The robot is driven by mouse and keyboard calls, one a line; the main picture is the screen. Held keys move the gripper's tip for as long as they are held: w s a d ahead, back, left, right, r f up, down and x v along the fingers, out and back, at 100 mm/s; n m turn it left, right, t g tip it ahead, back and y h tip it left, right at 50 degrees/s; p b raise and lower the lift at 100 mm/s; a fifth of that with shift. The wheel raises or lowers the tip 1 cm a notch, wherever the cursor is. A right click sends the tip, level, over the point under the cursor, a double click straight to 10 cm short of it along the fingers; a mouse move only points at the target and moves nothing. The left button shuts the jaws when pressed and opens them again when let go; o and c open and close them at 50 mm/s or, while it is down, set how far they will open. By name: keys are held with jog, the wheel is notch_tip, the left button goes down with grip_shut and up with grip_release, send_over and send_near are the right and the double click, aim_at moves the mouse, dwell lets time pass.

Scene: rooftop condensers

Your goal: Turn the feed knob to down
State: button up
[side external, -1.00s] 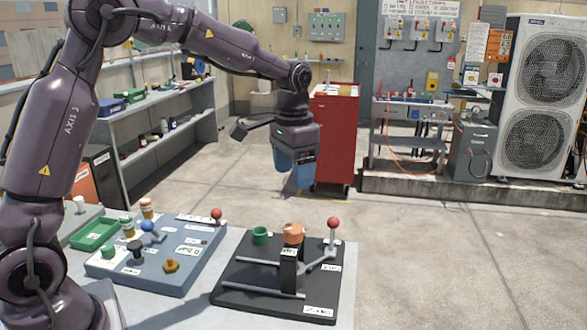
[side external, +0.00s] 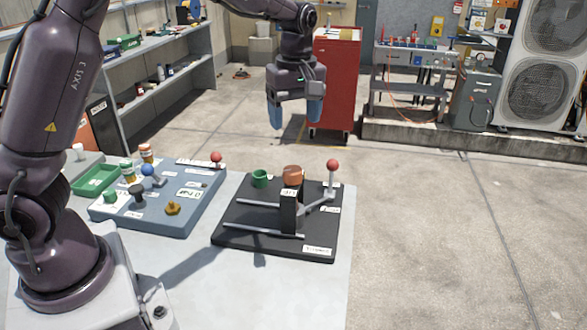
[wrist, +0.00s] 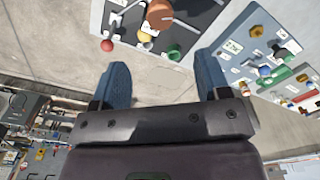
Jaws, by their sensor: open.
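My gripper (side external: 296,115) hangs in the air above and beyond the dark board, open and empty, with its two blue fingers pointing down. In the wrist view the fingers (wrist: 162,72) are spread apart with nothing between them. The dark board (side external: 235,240) carries an orange round knob (side external: 292,176) on a black post, a green cup-like part (side external: 260,178) and a red-ball lever (side external: 332,166). I cannot read which label says feed.
The red-ball lever (side external: 216,158) on the panel and the dark board's upright lever stand up as obstacles. A green tray (side external: 95,180) sits at the left. A red cabinet (side external: 335,80) stands on the floor behind my gripper. The table's front is clear.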

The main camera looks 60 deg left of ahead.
aim_at(293, 170)
jog(key=f+n, duration=0.1)
jog(key=f, duration=0.3)
jog(key=f+n, duration=0.2)
jog(key=f, duration=0.2)
jog(key=f+n, duration=0.2)
jog(key=f, duration=0.2)
jog(key=shift+a+f, duration=0.2)
jog(key=shift+f, duration=0.2)
jog(key=shift+c, duration=0.4)
jog(key=c, duration=0.8)
jog(key=shift+c, duration=0.2)
